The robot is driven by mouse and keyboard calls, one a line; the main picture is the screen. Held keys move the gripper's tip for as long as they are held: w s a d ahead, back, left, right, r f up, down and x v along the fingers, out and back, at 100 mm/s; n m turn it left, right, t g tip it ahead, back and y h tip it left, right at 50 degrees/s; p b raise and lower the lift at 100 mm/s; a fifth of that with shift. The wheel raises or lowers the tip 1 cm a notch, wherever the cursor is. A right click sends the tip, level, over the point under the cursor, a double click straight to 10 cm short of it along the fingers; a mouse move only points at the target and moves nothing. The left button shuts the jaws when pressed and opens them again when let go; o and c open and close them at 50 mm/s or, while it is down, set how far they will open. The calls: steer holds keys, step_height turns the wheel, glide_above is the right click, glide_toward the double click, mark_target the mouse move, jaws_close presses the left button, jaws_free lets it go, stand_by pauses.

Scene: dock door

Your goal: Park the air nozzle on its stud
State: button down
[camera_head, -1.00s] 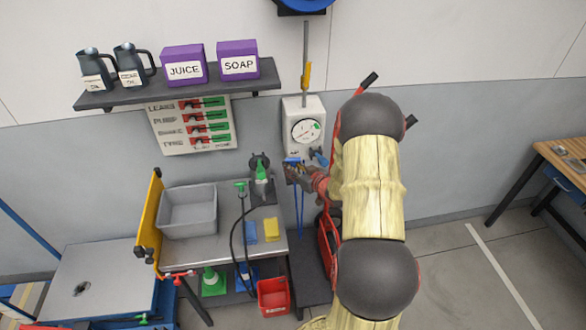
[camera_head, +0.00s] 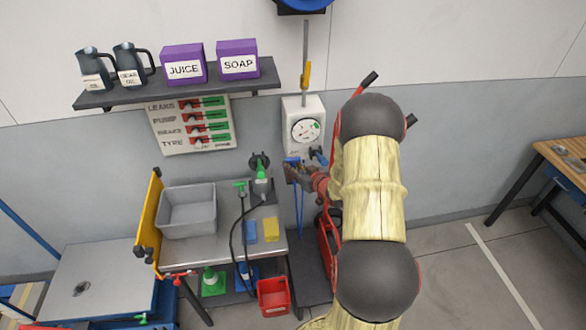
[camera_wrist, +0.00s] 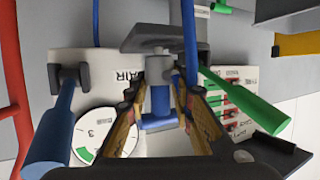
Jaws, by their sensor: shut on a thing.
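The blue air nozzle (camera_wrist: 157,113) is between the fingers of my gripper (camera_wrist: 160,104) in the wrist view, and the gripper is shut on it. In the head view the blue nozzle (camera_head: 292,161) shows at my gripper (camera_head: 293,170), just below the white air gauge box (camera_head: 303,108). A grey bracket with a round pale stud (camera_wrist: 158,66) is right at the nozzle in the wrist view. I cannot tell whether the nozzle is seated on it. A blue hose (camera_head: 299,212) hangs below the gripper. The fingers hide part of the nozzle.
A blue lever (camera_wrist: 58,128) on the gauge box is close beside my gripper. A green nozzle (camera_head: 261,172) on a dark holder is to the left. Below it, a bench (camera_head: 205,252) carries a grey bin (camera_head: 188,212) and sponges. A red machine (camera_head: 327,240) stands below my arm.

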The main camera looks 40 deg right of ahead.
steer(key=shift+f+b, duration=0.45)
steer(key=shift+f, duration=0.15)
steer(key=c, duration=1.8)
jaws_free()
steer(key=p+v, duration=0.3)
steer(key=v, duration=0.8)
steer(key=shift+p, duration=0.4)
